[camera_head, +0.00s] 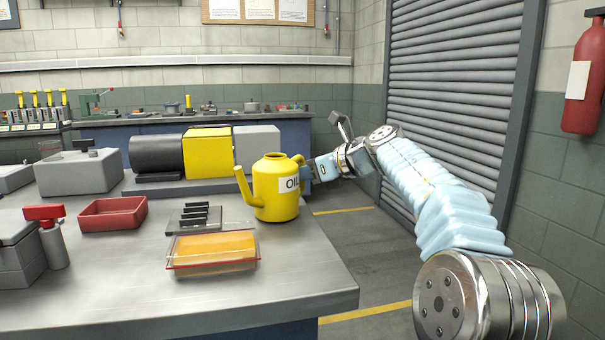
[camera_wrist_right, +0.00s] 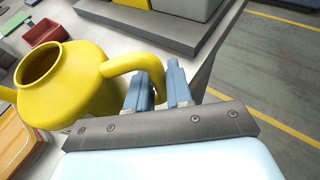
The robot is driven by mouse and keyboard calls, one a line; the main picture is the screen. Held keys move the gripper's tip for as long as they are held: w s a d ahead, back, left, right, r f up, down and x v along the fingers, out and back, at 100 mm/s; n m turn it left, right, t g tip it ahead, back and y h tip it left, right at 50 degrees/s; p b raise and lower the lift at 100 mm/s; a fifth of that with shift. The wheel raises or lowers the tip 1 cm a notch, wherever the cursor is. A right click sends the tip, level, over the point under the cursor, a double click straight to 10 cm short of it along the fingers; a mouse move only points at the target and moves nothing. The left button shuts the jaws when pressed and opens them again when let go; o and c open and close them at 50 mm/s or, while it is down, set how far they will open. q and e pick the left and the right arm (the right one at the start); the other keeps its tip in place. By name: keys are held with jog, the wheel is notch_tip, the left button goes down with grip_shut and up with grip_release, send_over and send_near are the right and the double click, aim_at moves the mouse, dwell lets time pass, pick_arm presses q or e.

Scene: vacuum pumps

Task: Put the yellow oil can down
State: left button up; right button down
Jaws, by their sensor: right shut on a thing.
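The yellow oil can (camera_head: 274,196) stands upright at the right part of the grey workbench (camera_head: 300,275), its spout to the left and its label facing me. Its base appears to be at the bench top; I cannot tell whether it touches. My right gripper (camera_head: 308,172) reaches in from the right and is shut on the can's handle. In the right wrist view the can (camera_wrist_right: 75,85) lies to the left, with its handle running between the fingers of the gripper (camera_wrist_right: 158,84). My left gripper is not in view.
A clear-lidded orange box (camera_head: 212,250), a small dark rack (camera_head: 200,217) and a red tray (camera_head: 113,213) lie left of the can. A yellow and grey pump (camera_head: 207,152) stands behind it. The bench's front right is bare, and its right edge is close to the can.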

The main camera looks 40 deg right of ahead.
jog(key=shift+f, duration=0.25)
jog(key=c, duration=0.9)
grip_release()
jog(key=shift+c, duration=0.2)
jog(key=c, duration=0.4)
jog(key=shift+s, duration=0.1)
jog(key=v, duration=0.3)
jog(key=shift+r, duration=0.1)
